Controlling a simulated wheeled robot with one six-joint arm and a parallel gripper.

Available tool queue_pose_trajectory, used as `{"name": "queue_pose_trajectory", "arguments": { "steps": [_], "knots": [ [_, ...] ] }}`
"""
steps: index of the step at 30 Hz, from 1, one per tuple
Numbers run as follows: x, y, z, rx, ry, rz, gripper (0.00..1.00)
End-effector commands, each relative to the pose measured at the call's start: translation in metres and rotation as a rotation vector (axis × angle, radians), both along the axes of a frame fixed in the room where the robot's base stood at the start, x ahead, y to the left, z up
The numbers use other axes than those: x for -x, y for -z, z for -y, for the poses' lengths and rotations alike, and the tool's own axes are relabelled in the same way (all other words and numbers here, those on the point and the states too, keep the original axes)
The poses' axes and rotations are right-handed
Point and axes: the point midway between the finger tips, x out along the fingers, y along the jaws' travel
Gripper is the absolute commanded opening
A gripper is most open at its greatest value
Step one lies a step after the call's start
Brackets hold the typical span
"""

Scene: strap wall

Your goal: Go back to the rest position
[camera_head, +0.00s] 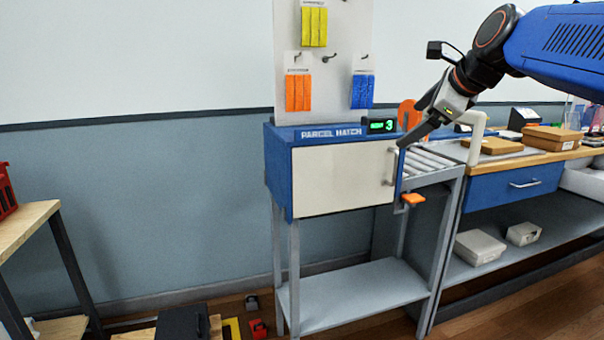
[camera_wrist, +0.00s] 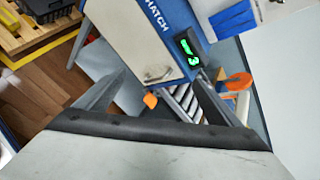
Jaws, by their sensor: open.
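My gripper (camera_head: 404,142) is at the upper right front corner of the parcel hatch (camera_head: 343,180) in the head view. Its two fingers spread apart in the wrist view (camera_wrist: 162,88), with nothing held between them. The hatch is a blue box with a white front door, which looks closed. The door's metal handle (camera_head: 391,167) is just below my fingertips in the head view, and it shows beyond the fingers in the wrist view (camera_wrist: 158,73). I cannot tell how far the fingers are from it. An orange tab (camera_head: 412,198) sits right of the door.
A green display (camera_head: 381,126) reading 3 stands on the hatch. Yellow straps (camera_head: 314,27), orange straps (camera_head: 298,93) and blue straps (camera_head: 362,91) hang on the board behind. A roller conveyor (camera_head: 427,160) and a bench with boxes lie right. A wooden table (camera_head: 28,222) stands left.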

Motion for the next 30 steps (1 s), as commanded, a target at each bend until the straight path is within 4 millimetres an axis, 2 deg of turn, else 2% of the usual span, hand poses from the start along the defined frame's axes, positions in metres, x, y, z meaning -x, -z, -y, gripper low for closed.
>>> {"name": "queue_pose_trajectory", "arguments": {
  "steps": [1,9,21,27,30],
  "knots": [
    [0.016,0.018,-0.001,0.080,-0.056,-0.005,0.88],
    [0.097,0.118,0.000,0.541,-0.430,-0.031,0.88],
    [0.224,0.272,0.012,1.121,-1.109,-0.064,0.88],
    [0.275,0.334,0.021,1.310,-1.423,-0.062,0.88],
    [0.290,0.352,0.024,1.360,-1.520,-0.057,0.88]
  ]
}}
